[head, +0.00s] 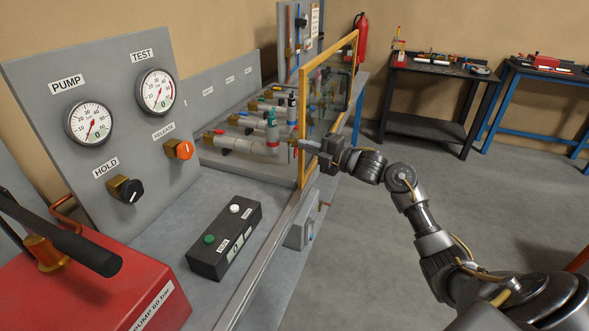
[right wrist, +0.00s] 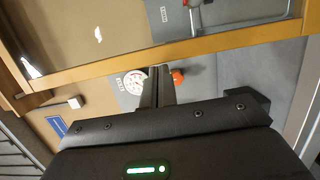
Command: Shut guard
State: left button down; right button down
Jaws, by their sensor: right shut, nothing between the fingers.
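The guard (head: 302,112) is a clear panel in a yellow frame, standing upright along the bench's front edge in the head view. My right gripper (head: 308,146) is shut and empty at the guard's near upright. I cannot tell whether the fingers touch the frame. In the right wrist view, the shut fingers (right wrist: 155,80) point toward the yellow frame (right wrist: 200,48), which crosses the upper part of the picture. My left gripper is not in view.
Pipes (head: 255,146) with coloured valves lie on the grey bench. A black button box (head: 225,240) and a red pump (head: 110,285) stand nearer. A gauge panel (head: 105,130) stands at left. A rail (head: 262,265) runs along the bench's front edge.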

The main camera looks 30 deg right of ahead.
jog(key=shift+d+r, duration=0.15)
jog(key=s+b, duration=0.2)
jog(key=s, duration=0.9)
jog(key=shift+s+d, duration=0.35)
jog(key=shift+f, duration=0.2)
